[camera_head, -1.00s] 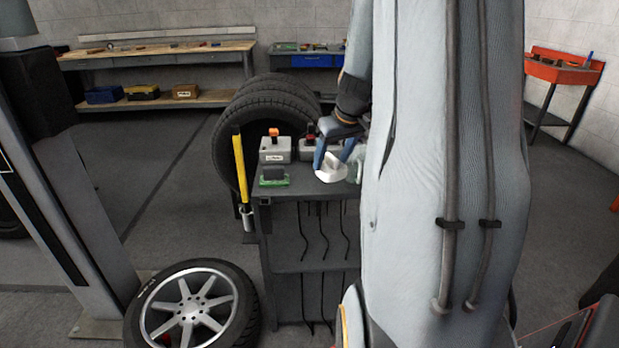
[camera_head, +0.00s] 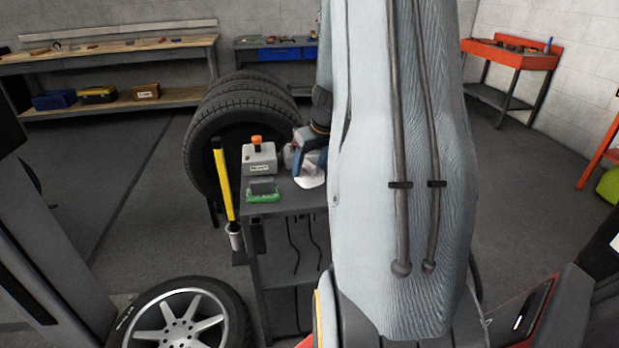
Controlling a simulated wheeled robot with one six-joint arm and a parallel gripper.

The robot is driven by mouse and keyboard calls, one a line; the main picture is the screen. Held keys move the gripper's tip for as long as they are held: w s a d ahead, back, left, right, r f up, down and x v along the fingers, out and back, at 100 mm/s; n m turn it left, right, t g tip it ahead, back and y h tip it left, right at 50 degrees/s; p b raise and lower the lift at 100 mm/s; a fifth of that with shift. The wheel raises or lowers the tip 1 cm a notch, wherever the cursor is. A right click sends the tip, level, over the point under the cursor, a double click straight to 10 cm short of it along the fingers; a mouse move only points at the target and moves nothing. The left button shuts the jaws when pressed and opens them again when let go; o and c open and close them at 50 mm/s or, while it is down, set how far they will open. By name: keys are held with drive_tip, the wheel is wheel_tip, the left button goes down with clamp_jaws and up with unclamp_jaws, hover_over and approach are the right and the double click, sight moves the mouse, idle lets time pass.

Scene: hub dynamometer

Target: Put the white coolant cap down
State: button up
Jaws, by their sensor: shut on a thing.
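The white coolant cap (camera_head: 311,181) shows low between the blue fingers of my gripper (camera_head: 309,168), at the top of a dark shelf stand (camera_head: 270,208). My gripper is shut on the cap. The cap is at or just above the stand's top near its right side; I cannot tell whether it touches. My own arm hides the right part of the stand.
On the stand are a grey box with an orange top (camera_head: 259,157) and a green item (camera_head: 263,192). A yellow-handled tool (camera_head: 222,180) stands at its left. Tyres (camera_head: 240,115) are behind, a wheel (camera_head: 182,322) in front. Workbenches line the walls.

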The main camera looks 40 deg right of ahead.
sight(310, 176)
drive_tip(key=shift+f, duration=2.15)
drive_tip(key=shift+f+b, duration=0.2)
drive_tip(key=shift+b, duration=0.2)
drive_tip(key=o, duration=1.1)
drive_tip(key=shift+r, duration=0.15)
